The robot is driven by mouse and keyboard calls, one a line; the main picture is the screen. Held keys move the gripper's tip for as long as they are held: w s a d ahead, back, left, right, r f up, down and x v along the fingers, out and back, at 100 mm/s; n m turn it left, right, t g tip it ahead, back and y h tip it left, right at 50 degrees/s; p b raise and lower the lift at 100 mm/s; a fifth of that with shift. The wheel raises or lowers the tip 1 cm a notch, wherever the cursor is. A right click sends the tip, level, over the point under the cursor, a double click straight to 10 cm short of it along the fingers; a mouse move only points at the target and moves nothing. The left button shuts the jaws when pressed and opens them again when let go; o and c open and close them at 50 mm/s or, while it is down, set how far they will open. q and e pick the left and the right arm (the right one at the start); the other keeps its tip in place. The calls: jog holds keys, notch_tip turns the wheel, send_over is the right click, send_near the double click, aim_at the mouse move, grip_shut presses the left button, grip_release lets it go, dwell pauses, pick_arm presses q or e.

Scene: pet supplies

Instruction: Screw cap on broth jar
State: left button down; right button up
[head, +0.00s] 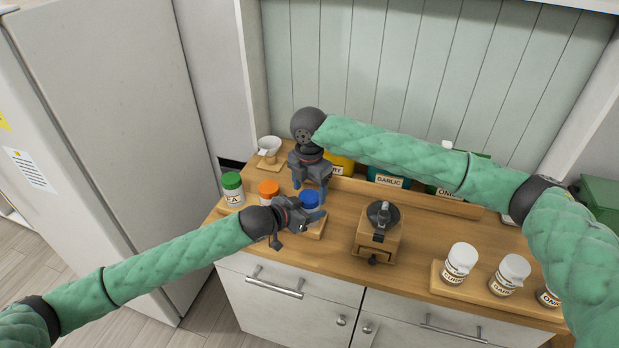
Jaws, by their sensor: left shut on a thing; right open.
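Three small jars with coloured caps stand in a row on a wooden board at the left of the counter: a green-capped jar (232,190), an orange-capped jar (268,190) and a blue-capped jar (310,201). No label reading broth is legible. My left gripper (305,216) comes in low from the left and is shut at the body of the blue-capped jar, which stands upright. My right gripper (311,189) points down from above, open, its fingers around or just over the blue cap. The fingers hide much of this jar, and I cannot tell whether they touch the cap.
A wooden grinder (379,238) stands right of the grippers. Several white-capped jars (460,261) sit on a board at the right front. Larger labelled containers (389,177) stand along the back, partly behind my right arm. A white cup (269,147) is at the back left.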

jog(key=shift+f, duration=1.1)
jog(key=shift+c, duration=0.2)
jog(key=c, duration=1)
jog(key=shift+o, duration=0.2)
jog(key=m, duration=0.4)
jog(key=shift+m, duration=0.3)
jog(key=m, duration=0.5)
jog(key=o, duration=1.1)
